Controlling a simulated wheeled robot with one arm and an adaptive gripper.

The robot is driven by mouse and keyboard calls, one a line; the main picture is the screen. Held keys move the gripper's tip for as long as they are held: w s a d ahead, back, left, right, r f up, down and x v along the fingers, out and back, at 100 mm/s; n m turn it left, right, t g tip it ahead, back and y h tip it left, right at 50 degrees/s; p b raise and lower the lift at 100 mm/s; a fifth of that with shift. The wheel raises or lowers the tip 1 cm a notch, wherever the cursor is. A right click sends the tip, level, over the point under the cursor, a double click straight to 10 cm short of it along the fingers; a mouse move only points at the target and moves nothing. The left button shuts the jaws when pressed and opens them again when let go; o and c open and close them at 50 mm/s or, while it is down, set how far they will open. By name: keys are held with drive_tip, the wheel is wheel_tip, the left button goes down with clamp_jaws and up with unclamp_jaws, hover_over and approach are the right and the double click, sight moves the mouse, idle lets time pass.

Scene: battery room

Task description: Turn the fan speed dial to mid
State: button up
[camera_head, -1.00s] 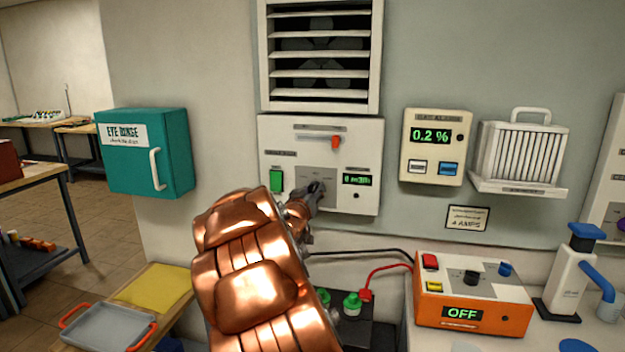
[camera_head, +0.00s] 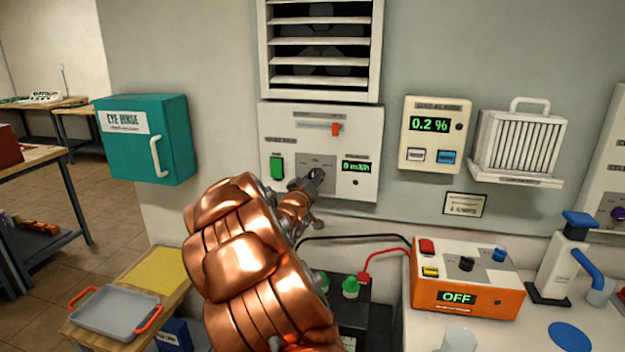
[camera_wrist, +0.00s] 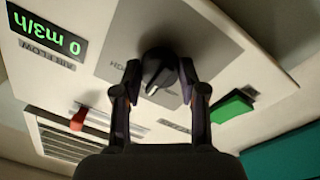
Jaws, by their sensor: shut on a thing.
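The fan control panel (camera_head: 345,120) is a white box on the wall below the vent. Its fan speed dial (camera_wrist: 158,72) is a black knob on a grey plate, seen close in the wrist view. My gripper (camera_wrist: 160,80) has one finger on each side of the dial and is shut on it. In the head view my gripper (camera_head: 312,185) reaches the panel's lower middle and mostly hides the dial. The airflow display (camera_wrist: 47,33) reads 0 m3/h. The dial's scale marks are mostly hidden, so its exact setting cannot be told.
The panel also has a green switch (camera_head: 277,168) and a red slider (camera_head: 336,129). The louvred vent (camera_head: 320,45) is above. A gas alarm (camera_head: 435,133) is to the right, and a teal eye rinse box (camera_head: 145,140) to the left. An orange charger (camera_head: 468,280) reads OFF below right.

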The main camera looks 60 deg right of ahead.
drive_tip(key=o, duration=1.1)
drive_tip(key=shift+o, duration=0.2)
drive_tip(key=v, duration=1.2)
drive_tip(key=shift+w, duration=0.1)
